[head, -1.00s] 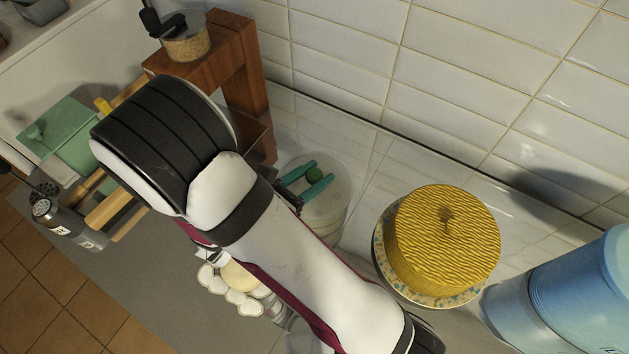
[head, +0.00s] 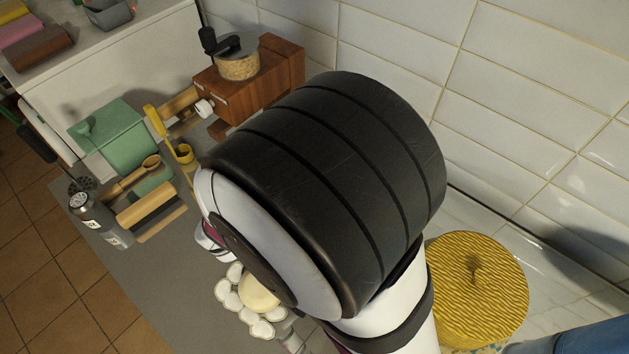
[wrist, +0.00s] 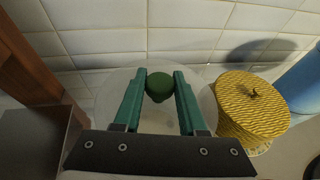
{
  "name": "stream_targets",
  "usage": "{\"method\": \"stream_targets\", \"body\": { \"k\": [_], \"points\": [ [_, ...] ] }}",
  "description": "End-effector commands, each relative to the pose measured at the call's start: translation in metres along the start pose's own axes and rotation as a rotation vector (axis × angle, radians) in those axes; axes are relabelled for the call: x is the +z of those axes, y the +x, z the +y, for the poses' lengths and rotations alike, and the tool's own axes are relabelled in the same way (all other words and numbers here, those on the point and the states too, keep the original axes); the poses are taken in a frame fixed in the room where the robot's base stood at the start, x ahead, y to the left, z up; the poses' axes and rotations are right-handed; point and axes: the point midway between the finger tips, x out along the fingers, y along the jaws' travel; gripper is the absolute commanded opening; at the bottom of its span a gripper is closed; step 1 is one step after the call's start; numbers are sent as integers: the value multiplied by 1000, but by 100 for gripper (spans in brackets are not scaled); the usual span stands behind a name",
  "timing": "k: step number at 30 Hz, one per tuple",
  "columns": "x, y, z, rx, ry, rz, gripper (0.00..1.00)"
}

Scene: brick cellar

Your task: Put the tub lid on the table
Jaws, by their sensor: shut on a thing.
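My gripper (wrist: 160,74) shows in the wrist view, its two teal fingers closed on the round dark green knob (wrist: 159,88) of the tub lid. The lid (wrist: 106,100) is a pale, whitish disc below the fingers, partly covered by them and by the dark gripper bar. Whether it touches the tub below cannot be told. In the head view my thick black and white arm hides the gripper, the lid and the tub. The grey table (head: 165,285) shows at the lower left of the head view.
A yellow woven container (head: 478,285) stands right of my arm, with a blue vessel (head: 585,342) beyond it. A wooden grinder (head: 240,85), a green box (head: 115,135), a metal shaker (head: 100,222) and a white scalloped dish (head: 258,295) stand left. A tiled wall (head: 400,45) rises behind.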

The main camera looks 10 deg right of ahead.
Motion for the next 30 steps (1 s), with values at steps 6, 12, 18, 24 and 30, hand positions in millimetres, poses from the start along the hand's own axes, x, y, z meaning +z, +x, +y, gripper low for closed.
{"method": "stream_targets", "body": {
  "k": [6,12,18,24,30],
  "points": [
    [-13,-16,22,95,-36,-10,0],
    [-65,-71,74,382,-137,-24,0],
    [-129,-138,104,664,-241,-12,0],
    [-162,-170,111,770,-282,0,0],
    [-217,-214,121,773,-282,0,0]
  ]
}}
